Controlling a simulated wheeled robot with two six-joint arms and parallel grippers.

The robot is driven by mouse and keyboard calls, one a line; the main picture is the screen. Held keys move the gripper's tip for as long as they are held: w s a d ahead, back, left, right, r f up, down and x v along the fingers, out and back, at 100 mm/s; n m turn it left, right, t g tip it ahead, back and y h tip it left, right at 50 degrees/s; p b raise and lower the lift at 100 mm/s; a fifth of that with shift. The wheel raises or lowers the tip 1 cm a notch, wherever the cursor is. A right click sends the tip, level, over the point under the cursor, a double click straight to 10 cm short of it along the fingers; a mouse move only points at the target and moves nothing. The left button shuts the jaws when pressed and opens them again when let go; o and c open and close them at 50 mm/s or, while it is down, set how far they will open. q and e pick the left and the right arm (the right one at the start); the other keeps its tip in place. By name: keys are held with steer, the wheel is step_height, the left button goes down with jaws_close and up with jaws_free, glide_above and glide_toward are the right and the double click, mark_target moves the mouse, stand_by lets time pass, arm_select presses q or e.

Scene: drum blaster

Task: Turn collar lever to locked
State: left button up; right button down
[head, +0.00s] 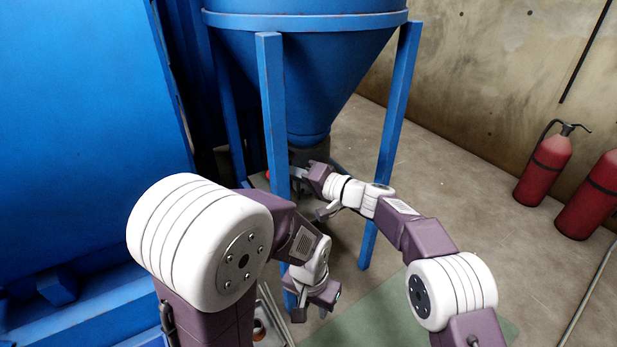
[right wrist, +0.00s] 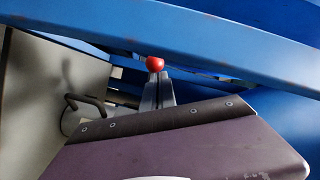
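A lever's red ball knob (right wrist: 155,64) shows in the right wrist view, just past the tips of my right gripper (right wrist: 158,88). Its grey fingers lie close together there; whether they touch or hold the lever is unclear. In the head view my right gripper (head: 300,170) is at the hopper's bottom outlet, and a small red spot (head: 267,175) shows to its left, partly behind a blue leg. The collar and the lever's arm are mostly hidden. My left gripper (head: 325,296) hangs lower, in front of the hopper, apart from the lever; its finger opening cannot be made out.
The blue hopper (head: 310,75) stands on blue legs (head: 272,120) close around my right gripper. A large blue machine (head: 80,120) fills the left. Red fire extinguishers (head: 545,165) stand at the right wall.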

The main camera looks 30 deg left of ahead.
steer(key=d+r+p, duration=0.1)
steer(key=d, duration=0.7)
steer(key=shift+s, duration=0.2)
